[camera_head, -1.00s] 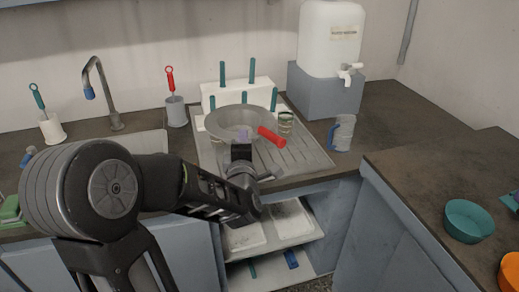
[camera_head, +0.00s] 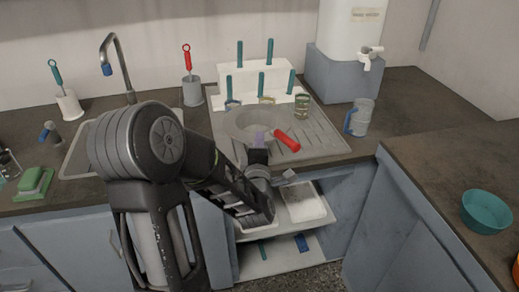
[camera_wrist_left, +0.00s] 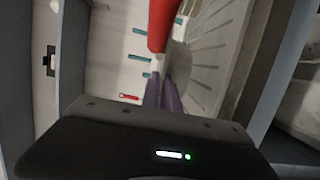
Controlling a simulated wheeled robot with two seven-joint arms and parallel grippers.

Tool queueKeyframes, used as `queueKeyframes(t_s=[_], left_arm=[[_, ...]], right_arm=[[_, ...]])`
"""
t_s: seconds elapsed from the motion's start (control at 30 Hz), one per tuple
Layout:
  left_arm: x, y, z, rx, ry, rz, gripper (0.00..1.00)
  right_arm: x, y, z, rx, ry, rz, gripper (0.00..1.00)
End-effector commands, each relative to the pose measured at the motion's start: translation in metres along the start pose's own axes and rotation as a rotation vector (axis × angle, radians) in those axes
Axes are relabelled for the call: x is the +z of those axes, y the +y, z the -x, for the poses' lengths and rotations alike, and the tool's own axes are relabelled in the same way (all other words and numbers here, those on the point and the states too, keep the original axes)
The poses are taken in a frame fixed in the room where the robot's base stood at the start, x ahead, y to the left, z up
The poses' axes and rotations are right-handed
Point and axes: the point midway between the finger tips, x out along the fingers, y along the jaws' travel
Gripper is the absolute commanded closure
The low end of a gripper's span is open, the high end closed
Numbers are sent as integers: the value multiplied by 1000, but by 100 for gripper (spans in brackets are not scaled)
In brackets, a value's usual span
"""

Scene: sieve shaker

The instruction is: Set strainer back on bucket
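The strainer (camera_head: 240,124) is a grey round bowl with a red handle (camera_head: 287,141), over the drainboard by the sink in the head view. My left gripper (camera_head: 259,139) is at its near rim. In the left wrist view the purple fingertips (camera_wrist_left: 164,92) are close together on the strainer's grey rim (camera_wrist_left: 180,62), with the red handle (camera_wrist_left: 163,22) beyond. The gripper looks shut on the rim. I cannot tell whether the strainer's underside touches anything. I cannot pick out a bucket for certain; the strainer may hide one. My right gripper is not in view.
A white rack (camera_head: 262,80) with teal pegs stands behind the strainer. A glass jar (camera_head: 301,105) and a blue-handled jug (camera_head: 361,118) stand to the right. A water dispenser (camera_head: 350,25) is behind. An open drawer (camera_head: 303,203) is below. A teal bowl (camera_head: 486,211) is on the right counter.

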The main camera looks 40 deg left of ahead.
Motion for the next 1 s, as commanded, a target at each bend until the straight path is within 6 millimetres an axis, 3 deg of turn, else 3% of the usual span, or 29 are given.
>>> queueKeyframes(t_s=[0.17,0.6,0.87,1.0], left_arm=[[0,-26,0,-2,0,1,100],[0,-31,0,2,1,1,100],[0,-30,0,-1,1,1,76],[0,-30,0,-1,1,1,74]], right_arm=[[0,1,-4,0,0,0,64],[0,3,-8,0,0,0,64],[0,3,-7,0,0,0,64],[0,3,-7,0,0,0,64]])
